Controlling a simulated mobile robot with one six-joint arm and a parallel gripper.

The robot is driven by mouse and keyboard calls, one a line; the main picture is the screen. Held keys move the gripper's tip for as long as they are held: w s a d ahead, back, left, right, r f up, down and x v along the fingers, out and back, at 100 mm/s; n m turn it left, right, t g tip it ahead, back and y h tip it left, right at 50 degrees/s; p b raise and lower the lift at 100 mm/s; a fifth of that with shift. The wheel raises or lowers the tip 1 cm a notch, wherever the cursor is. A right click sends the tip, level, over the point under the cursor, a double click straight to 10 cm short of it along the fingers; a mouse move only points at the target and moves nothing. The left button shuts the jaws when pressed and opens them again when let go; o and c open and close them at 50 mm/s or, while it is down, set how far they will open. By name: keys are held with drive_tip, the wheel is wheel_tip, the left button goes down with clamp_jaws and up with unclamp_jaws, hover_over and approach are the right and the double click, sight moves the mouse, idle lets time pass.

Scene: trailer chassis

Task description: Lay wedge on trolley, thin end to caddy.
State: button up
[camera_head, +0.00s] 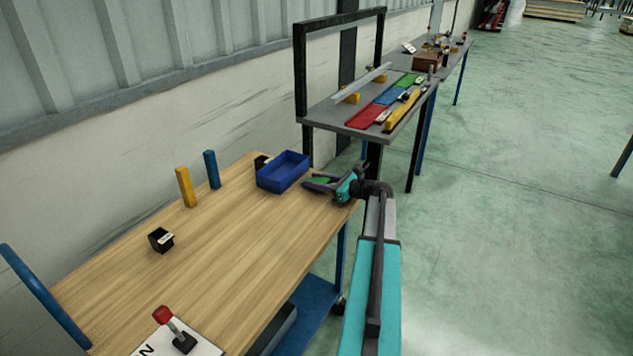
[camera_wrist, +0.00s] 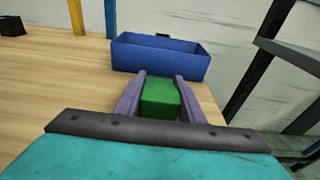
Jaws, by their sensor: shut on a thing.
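My gripper (camera_head: 308,183) is shut on a green wedge (camera_head: 320,181) at the far right corner of the trolley (camera_head: 215,258), which has a wooden top. In the wrist view the wedge (camera_wrist: 160,99) sits between the two purple fingers. It is low over the wood; I cannot tell whether it touches. Which end is thin is not clear. The caddy, an open blue bin (camera_head: 282,172), stands on the trolley just beyond the fingertips. In the wrist view the caddy (camera_wrist: 160,59) is straight ahead, with a small gap to the wedge.
A yellow post (camera_head: 185,187), a blue post (camera_head: 212,169) and a black holder (camera_head: 161,240) stand along the trolley's wall side. A red-knobbed lever (camera_head: 174,330) is at the near end. A grey table (camera_head: 335,112) with coloured parts stands beyond. The trolley's middle is clear.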

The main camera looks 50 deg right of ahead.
drive_tip(key=shift+a+f+b, duration=0.1)
drive_tip(key=shift+f+b, duration=0.5)
drive_tip(key=o, duration=1.1)
drive_tip(key=shift+s+f, duration=0.1)
drive_tip(key=shift+f, duration=0.1)
drive_tip(key=shift+r, duration=0.2)
drive_tip(key=shift+r+p, duration=0.5)
drive_tip(key=shift+p, duration=0.35)
drive_tip(key=b+v, duration=0.1)
drive_tip(key=v, duration=0.5)
drive_tip(key=b+v, duration=0.1)
drive_tip(key=v, duration=0.5)
drive_tip(key=shift+r, duration=0.2)
